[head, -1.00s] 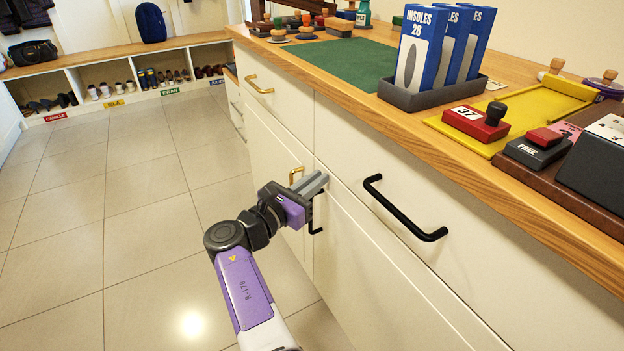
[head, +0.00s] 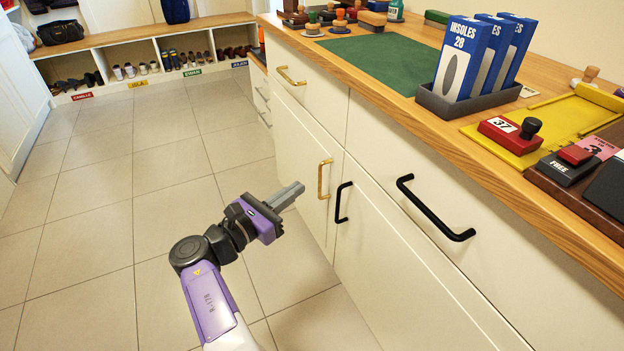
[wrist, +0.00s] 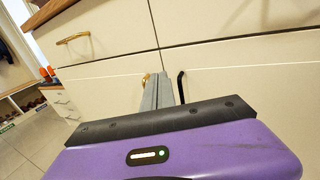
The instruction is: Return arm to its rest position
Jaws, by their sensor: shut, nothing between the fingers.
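My gripper (head: 290,194) is at the end of my purple and black arm, in front of the cream cabinet. Its grey fingers are shut with nothing between them, and they point right toward the cabinet doors. In the head view the fingertips are apart from the gold door handle (head: 325,179) and the black door handle (head: 342,202). In the wrist view the grey fingers (wrist: 158,90) stand in front of the cabinet and partly cover the gold door handle; the black door handle (wrist: 181,87) shows just right of them.
The wooden counter (head: 440,143) holds a green mat (head: 372,62), insole boxes in a grey tray (head: 470,108) and several stamps. A black drawer handle (head: 432,210) and a gold drawer handle (head: 290,77) stick out. Tiled floor (head: 95,240) is open at left; shoe cubbies (head: 150,65) stand behind.

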